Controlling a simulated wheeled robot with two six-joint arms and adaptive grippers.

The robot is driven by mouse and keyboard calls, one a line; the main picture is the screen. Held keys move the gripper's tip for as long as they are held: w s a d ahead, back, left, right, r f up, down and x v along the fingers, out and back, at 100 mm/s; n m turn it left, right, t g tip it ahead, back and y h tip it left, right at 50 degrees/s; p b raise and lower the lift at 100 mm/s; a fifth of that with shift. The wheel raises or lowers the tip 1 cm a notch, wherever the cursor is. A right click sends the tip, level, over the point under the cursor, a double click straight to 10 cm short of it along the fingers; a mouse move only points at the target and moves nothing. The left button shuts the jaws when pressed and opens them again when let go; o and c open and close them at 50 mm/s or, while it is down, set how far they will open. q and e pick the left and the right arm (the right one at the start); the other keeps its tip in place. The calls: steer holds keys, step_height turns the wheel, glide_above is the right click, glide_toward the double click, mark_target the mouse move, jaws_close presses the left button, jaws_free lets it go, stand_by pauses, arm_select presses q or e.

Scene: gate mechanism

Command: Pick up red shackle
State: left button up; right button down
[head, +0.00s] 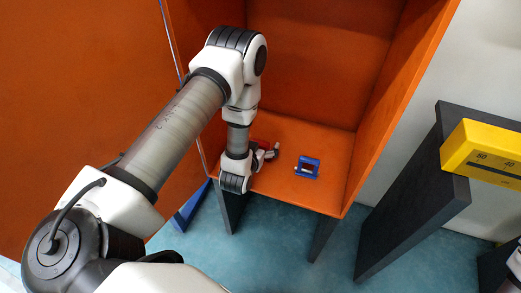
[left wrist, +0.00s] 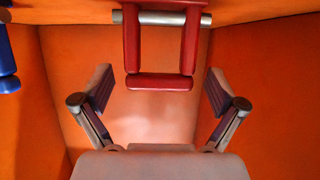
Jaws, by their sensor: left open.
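The red shackle (left wrist: 159,82) shows clearly in the left wrist view, at the top middle. It is a red frame with a grey metal pin (left wrist: 161,18) across its upper part. My left gripper (left wrist: 158,88) is open, with one finger on each side of the shackle's lower end and clear gaps between. In the head view the shackle (head: 262,144) is mostly hidden behind my left arm and gripper (head: 274,152). My right gripper is not clearly in view.
A blue shackle (head: 307,167) sits on the orange cabinet's shelf (head: 290,195), right of my left gripper. Orange walls close in around the shelf. A yellow gauge (head: 485,152) on a dark post stands at the right.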

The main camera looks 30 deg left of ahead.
mark_target(261, 141)
arm_select(q)
steer(key=shift+w+f, duration=0.15)
steer(key=shift+w, duration=0.05)
steer(key=shift+s, duration=0.1)
steer(key=c, duration=1.5)
steer(key=shift+r, duration=0.2)
steer(key=shift+c, duration=0.2)
steer(key=shift+r+p, duration=0.55)
steer(key=shift+p, duration=0.1)
step_height(261, 141, up, 3)
steer(key=shift+f+p, duration=0.2)
steer(key=shift+p, duration=0.9)
steer(key=s+r+p, duration=0.1)
steer(key=s+p, duration=0.8)
steer(key=s, duration=0.7)
steer(key=shift+a+p, duration=0.25)
steer(key=shift+p, duration=0.05)
